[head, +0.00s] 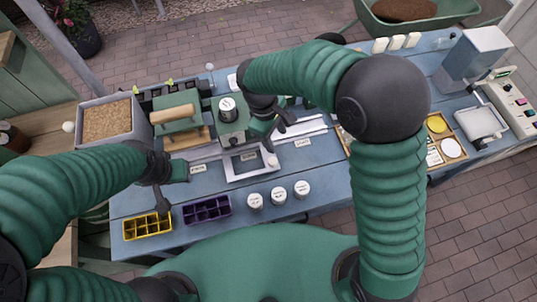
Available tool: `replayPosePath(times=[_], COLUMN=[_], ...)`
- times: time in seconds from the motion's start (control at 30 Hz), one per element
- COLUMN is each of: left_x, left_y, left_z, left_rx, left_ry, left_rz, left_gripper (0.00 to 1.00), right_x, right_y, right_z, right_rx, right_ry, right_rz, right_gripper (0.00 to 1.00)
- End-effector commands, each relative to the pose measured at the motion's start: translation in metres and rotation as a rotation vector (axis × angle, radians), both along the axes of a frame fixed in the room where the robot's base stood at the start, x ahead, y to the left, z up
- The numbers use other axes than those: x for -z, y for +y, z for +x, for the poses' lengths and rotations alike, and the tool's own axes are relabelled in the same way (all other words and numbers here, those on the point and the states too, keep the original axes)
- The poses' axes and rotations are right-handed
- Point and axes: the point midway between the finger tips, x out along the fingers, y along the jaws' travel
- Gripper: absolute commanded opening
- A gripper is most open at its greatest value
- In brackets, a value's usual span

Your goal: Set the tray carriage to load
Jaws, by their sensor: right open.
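The tray carriage (232,176) is a pale, square frame with a dark inside, at the front of a green bench machine (232,131) with a round black-and-white top. A light knob (272,160) is at the carriage's right side. Small labels lie on the table left (198,169) and right (302,142) of the carriage; their words are too small to read. My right gripper (281,124) is open, above and behind the knob, seemingly apart from it. It partly hides the machine. My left gripper (173,187) is left of the carriage, above the table; its jaw state is unclear.
Yellow (147,224) and purple (207,209) cell trays and several white pots (278,195) line the front edge. A grey bin of brown grains (107,120) stands at left. Pale rails (303,130) run right of the machine. My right arm hides the table's middle right.

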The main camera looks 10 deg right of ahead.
Motion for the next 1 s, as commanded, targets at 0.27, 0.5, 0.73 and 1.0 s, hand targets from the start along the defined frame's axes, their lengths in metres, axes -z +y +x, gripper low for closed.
replayPosePath(times=[0.27, 0.5, 0.73, 1.0], left_x=[-0.005, -0.011, -0.023, -0.033], left_y=[0.000, 0.000, 0.000, 0.000], left_z=[0.000, 0.000, 0.000, 0.000], left_rx=[-0.001, 0.000, 0.000, 0.000], left_ry=[0.000, 0.000, 0.000, 0.000], left_rz=[0.000, 0.000, 0.000, 0.000], left_gripper=[0.36, 0.36, 0.36, 0.36], right_x=[0.007, 0.035, 0.092, 0.147], right_y=[0.071, 0.056, 0.035, 0.014], right_z=[0.022, 0.020, 0.014, 0.008], right_rx=[-0.373, -0.378, -0.375, -0.375], right_ry=[0.150, 0.160, 0.160, 0.154], right_rz=[-0.151, -0.154, -0.155, -0.155], right_gripper=[0.51, 0.51, 0.51, 0.51])
